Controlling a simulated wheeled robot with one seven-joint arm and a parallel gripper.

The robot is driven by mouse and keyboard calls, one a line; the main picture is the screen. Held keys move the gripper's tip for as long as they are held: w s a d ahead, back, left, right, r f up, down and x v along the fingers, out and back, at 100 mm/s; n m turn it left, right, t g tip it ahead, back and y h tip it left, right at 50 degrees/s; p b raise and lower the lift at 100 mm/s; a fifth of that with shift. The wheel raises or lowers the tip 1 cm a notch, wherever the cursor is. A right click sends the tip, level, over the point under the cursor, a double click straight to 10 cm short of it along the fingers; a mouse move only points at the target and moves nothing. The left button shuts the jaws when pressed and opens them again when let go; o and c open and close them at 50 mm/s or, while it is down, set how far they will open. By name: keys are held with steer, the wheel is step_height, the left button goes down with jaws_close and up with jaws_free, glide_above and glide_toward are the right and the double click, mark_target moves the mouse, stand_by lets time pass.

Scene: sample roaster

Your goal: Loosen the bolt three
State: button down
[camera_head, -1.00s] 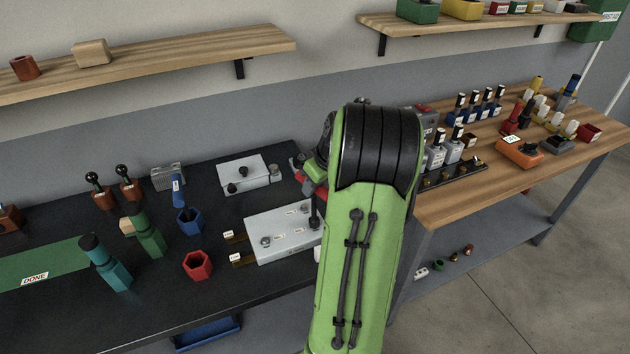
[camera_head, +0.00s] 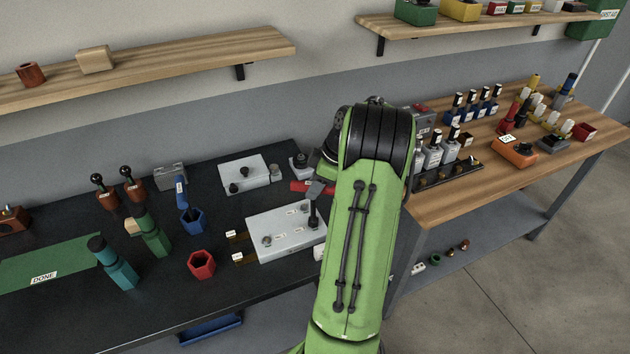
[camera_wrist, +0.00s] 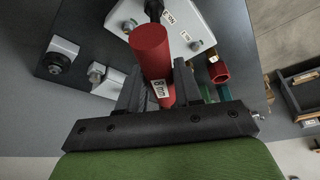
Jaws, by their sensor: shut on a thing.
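In the wrist view my gripper (camera_wrist: 161,76) is shut on a red cylindrical tool handle (camera_wrist: 150,48) with an "8 mm" label. A black shaft (camera_wrist: 153,9) runs from its far end towards a light grey plate (camera_wrist: 183,12). The plate has bolt heads and small labels; I cannot read which is bolt three. In the head view the plate (camera_head: 283,246) lies on the dark bench, and a dark upright piece stands at its right back corner. My arm covers much of the gripper there. Whether the tool is seated on a bolt is hidden.
A second grey plate (camera_head: 240,175) lies behind. A red hexagonal holder (camera_head: 201,263), a blue holder (camera_head: 192,220) and green and teal tools stand on the left. A wooden bench (camera_head: 440,207) with bottles is on the right. Shelves hang above.

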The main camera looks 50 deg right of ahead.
steer(key=shift+a, duration=0.1)
steer(key=n+p, duration=0.2)
steer(key=shift+r+n+g+y, duration=0.15)
steer(key=shift+n+g+y, duration=0.15)
steer(key=shift+n+y, duration=0.1)
steer(key=shift+n, duration=0.4)
steer(key=shift+n+p, duration=0.3)
steer(key=shift+w+n+g+y+p, duration=0.1)
steer(key=shift+n+g+y+p, duration=0.45)
steer(key=shift+n+p, duration=0.55)
steer(key=shift+d+n, duration=0.2)
steer(key=shift+n, duration=0.3)
steer(key=shift+a+g, duration=0.1)
steer(key=shift+g, duration=0.15)
